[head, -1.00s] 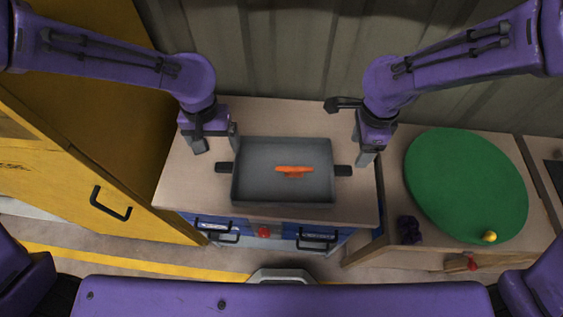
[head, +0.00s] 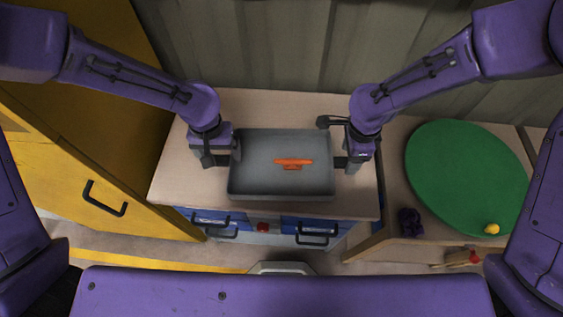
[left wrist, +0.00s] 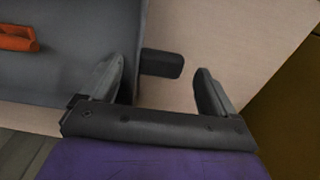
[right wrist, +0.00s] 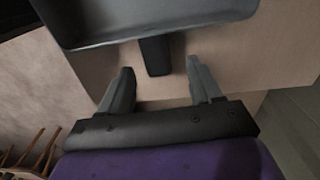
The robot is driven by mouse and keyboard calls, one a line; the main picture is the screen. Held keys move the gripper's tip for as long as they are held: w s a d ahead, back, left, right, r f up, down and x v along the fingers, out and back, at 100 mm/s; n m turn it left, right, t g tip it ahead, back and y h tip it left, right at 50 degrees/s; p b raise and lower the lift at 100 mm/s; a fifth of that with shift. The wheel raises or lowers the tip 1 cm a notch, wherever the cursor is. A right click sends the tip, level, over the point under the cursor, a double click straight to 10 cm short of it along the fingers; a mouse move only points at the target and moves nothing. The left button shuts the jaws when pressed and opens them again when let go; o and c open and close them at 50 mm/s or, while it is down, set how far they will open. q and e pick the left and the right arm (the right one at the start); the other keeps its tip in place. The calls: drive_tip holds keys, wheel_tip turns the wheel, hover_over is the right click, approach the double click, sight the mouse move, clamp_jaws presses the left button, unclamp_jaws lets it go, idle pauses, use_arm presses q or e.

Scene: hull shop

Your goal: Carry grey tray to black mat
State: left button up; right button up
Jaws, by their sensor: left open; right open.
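The grey tray (head: 250,188) rests on the light wooden top of the workbench, with an orange object (head: 293,163) lying inside it. My left gripper (head: 222,163) is open at the tray's left end; in the left wrist view the dark left handle (left wrist: 161,64) shows ahead of and between its fingers (left wrist: 165,95). My right gripper (head: 347,166) is open at the right end; in the right wrist view the right handle (right wrist: 155,55) shows between and just beyond its fingers (right wrist: 160,85). Neither gripper is closed on a handle. I see no black mat.
A green round mat (head: 465,170) lies on the right-hand bench with a yellow ball (head: 491,229) at its edge. A dark purple object (head: 410,222) sits beside it. A yellow cabinet (head: 70,180) stands at left. A corrugated wall (head: 290,45) is behind.

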use_arm(q)
drive_tip(key=shift+f, duration=1.45)
use_arm(e)
drive_tip(key=shift+s+f, duration=0.1)
drive_tip(key=shift+f, duration=1.35)
use_arm(q)
drive_tip(key=shift+s, duration=0.1)
drive_tip(key=c, duration=1.2)
use_arm(e)
clamp_jaws()
use_arm(q)
drive_tip(key=shift+r, duration=0.1)
drive_tip(key=shift+c, duration=0.6)
use_arm(e)
drive_tip(key=shift+r, duration=0.1)
